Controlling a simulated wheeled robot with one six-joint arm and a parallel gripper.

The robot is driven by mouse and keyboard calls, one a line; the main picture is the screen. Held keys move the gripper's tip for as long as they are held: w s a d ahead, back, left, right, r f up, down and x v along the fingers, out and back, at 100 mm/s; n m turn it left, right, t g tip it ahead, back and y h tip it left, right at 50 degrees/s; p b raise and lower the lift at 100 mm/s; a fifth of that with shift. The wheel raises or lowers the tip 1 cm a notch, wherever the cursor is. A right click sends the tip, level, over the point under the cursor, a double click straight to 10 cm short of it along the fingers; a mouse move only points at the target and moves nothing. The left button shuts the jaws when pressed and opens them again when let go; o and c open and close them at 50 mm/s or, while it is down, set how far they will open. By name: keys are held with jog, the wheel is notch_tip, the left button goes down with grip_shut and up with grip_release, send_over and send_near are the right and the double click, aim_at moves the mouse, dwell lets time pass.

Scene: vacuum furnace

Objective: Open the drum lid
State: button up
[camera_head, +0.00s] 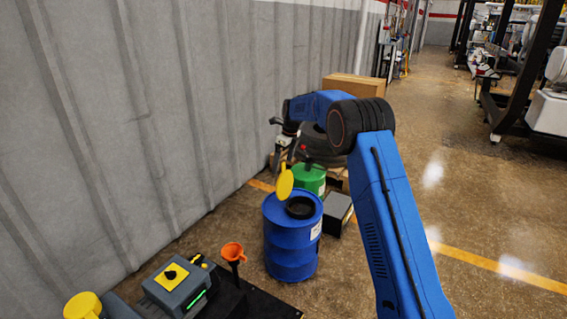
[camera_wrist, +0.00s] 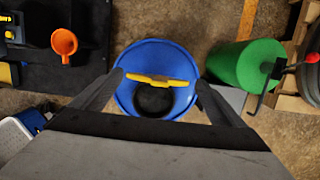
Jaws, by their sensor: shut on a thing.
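The blue drum (camera_head: 291,245) stands on the floor beside the wall, with a dark round opening (camera_head: 300,207) in its top. The yellow drum lid (camera_head: 284,181) is raised on edge at the left side of that opening. In the wrist view the lid (camera_wrist: 160,81) shows as a thin, nearly edge-on strip across the blue drum (camera_wrist: 155,55), with the dark opening (camera_wrist: 154,100) below it. My gripper (camera_wrist: 161,77) is above the drum, with one finger at each end of the lid, shut on it. The exact finger contact is hard to see.
A green drum (camera_head: 309,178) stands just behind, with a dark box (camera_head: 337,213) to the right. An orange funnel (camera_head: 233,252) and a grey control box (camera_head: 180,285) are at front left. The grey wall (camera_head: 120,120) is close on the left. Open floor lies right.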

jog(key=o, duration=1.2)
jog(key=shift+r, duration=0.1)
jog(key=v, duration=1.7)
jog(key=shift+r, duration=0.15)
